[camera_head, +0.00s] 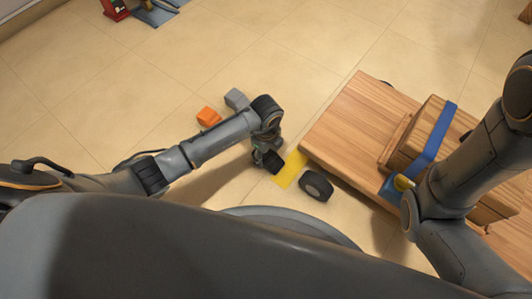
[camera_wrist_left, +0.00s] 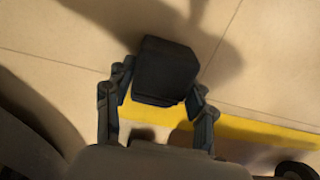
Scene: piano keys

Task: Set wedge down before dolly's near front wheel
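A dark, nearly black wedge (camera_wrist_left: 165,72) sits between the fingers of my left gripper (camera_wrist_left: 160,92), which touch its two sides. In the head view my left gripper (camera_head: 268,155) is beside the yellow floor strip (camera_head: 290,169), with the wedge (camera_head: 272,162) at its tip. I cannot tell whether the wedge touches the floor. The dolly is a wooden platform (camera_head: 340,128); its black near front wheel (camera_head: 316,185) stands just right of the wedge, across the strip. The wheel (camera_wrist_left: 297,171) also shows at the left wrist view's lower right corner. My right gripper's fingers are not visible.
An orange block (camera_head: 208,117) and a grey block (camera_head: 237,99) lie on the tiled floor beyond my left forearm. A wooden load (camera_head: 420,130) with a blue strap (camera_head: 440,132) sits on the dolly. My right arm covers part of it. Floor left of the dolly is open.

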